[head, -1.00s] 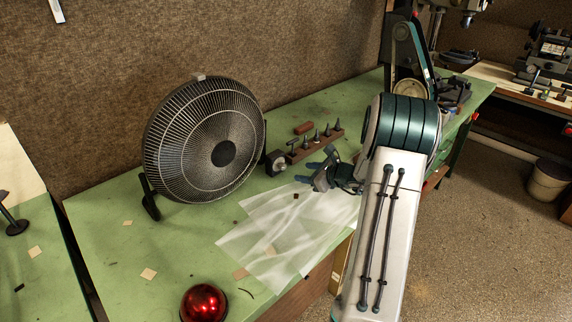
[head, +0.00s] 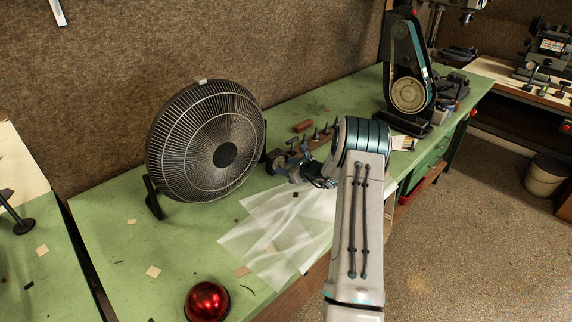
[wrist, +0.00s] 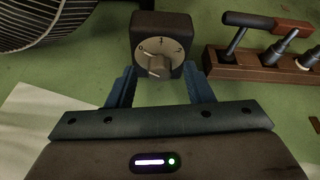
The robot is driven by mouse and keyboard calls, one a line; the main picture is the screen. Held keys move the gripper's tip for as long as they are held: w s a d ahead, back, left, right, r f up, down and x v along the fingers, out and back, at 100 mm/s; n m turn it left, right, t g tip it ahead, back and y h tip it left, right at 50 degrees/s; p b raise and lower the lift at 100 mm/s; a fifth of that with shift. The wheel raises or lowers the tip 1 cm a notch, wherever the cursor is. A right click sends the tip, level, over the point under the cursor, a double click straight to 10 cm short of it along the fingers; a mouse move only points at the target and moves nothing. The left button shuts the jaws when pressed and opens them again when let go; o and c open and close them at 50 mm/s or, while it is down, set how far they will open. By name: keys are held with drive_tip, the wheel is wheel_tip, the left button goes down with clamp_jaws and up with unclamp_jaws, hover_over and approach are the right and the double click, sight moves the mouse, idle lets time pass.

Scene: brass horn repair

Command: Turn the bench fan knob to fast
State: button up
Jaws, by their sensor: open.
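The bench fan (head: 208,140) stands on the green bench, its round grille tilted up. The fan's dark control box (head: 275,160) sits at its right side. In the wrist view the control box (wrist: 161,30) shows a pale dial with small marks and a light knob (wrist: 157,65) at its centre. I cannot tell for sure which mark the knob points to. My gripper (wrist: 160,76) is open, its blue fingers on either side of the box's lower front, with the knob between them and not gripped. In the head view my gripper (head: 298,170) is right beside the box.
A wooden rack (wrist: 265,66) with upright tools stands close to the right of the box. A translucent sheet (head: 280,230) lies in front. A red dome (head: 207,301) is at the bench's front. A belt sander (head: 408,80) stands farther right.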

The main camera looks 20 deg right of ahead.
drive_tip(key=shift+w+a+f, duration=0.1)
drive_tip(key=shift+w+f, duration=0.1)
drive_tip(key=shift+w, duration=0.15)
drive_tip(key=c, duration=1)
drive_tip(key=m+y, duration=0.2)
drive_tip(key=m, duration=0.1)
drive_tip(key=shift+d+m+g+y, duration=0.3)
drive_tip(key=shift+g, duration=0.1)
drive_tip(key=shift+w+f+m+y, duration=0.15)
drive_tip(key=shift+m+y, duration=0.35)
drive_tip(key=shift+m, duration=0.4)
drive_tip(key=shift+d+m+y+b, duration=0.1)
drive_tip(key=shift+m+y+b, duration=0.65)
drive_tip(key=shift+m, duration=0.65)
drive_tip(key=shift+y, duration=0.25)
